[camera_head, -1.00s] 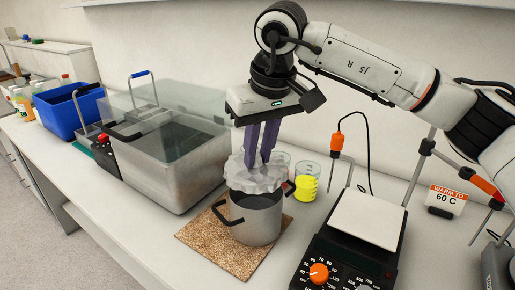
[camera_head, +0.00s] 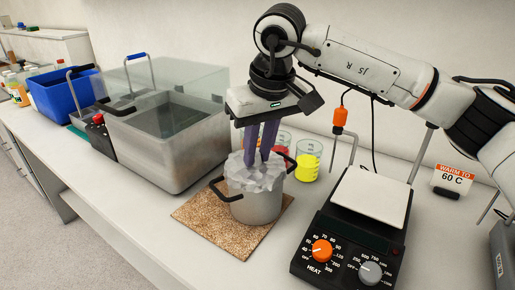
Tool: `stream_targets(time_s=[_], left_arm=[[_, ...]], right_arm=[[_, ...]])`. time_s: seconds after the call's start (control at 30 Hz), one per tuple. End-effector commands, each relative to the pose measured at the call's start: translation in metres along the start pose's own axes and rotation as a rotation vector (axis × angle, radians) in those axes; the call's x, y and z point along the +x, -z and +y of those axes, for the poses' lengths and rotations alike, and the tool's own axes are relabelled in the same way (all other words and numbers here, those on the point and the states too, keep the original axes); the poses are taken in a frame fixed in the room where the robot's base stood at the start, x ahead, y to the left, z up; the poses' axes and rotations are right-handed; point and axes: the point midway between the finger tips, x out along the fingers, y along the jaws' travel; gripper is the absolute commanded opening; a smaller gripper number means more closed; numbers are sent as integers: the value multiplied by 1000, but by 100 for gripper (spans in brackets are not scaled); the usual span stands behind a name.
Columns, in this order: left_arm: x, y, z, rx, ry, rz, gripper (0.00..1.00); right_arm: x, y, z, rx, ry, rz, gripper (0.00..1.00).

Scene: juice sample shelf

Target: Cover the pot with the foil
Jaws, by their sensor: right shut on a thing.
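The pot (camera_head: 256,206) is a grey metal pot with two black handles, standing upright on a brown cork mat (camera_head: 206,228). The foil (camera_head: 264,179) is a crumpled whitish sheet lying over the pot's mouth, its ragged edge hanging at the front rim. My right gripper (camera_head: 257,163) points straight down over the pot, its purple fingers shut on the foil. The fingertips meet the foil near its back part. The far side of the pot's rim is hidden by the foil and fingers. My left gripper is out of view.
A hotplate (camera_head: 366,196) with dials stands to the right, a temperature probe (camera_head: 340,116) above it. Beakers with yellow (camera_head: 308,160) and red liquid stand close behind the pot. A steel water bath (camera_head: 172,148) and a blue bin (camera_head: 60,92) are at left. The front bench edge is clear.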

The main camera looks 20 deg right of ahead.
Motion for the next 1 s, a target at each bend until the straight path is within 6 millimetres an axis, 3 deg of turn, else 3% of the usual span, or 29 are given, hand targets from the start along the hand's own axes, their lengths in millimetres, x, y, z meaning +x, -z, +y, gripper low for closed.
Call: stream_targets(time_s=[0.1, 0.13, 0.23, 0.63, 1.0], left_arm=[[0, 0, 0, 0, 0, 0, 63], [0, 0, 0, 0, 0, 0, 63], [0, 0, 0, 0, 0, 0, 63], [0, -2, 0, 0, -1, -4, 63], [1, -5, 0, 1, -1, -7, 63]], right_arm=[[0, 0, 0, 0, 0, 0, 0], [0, 0, 0, 0, 0, 0, 23], [0, 0, 0, 0, 0, 0, 40], [-9, 1, 0, 0, 1, 3, 40], [-78, 1, 0, 0, 1, 4, 40]])
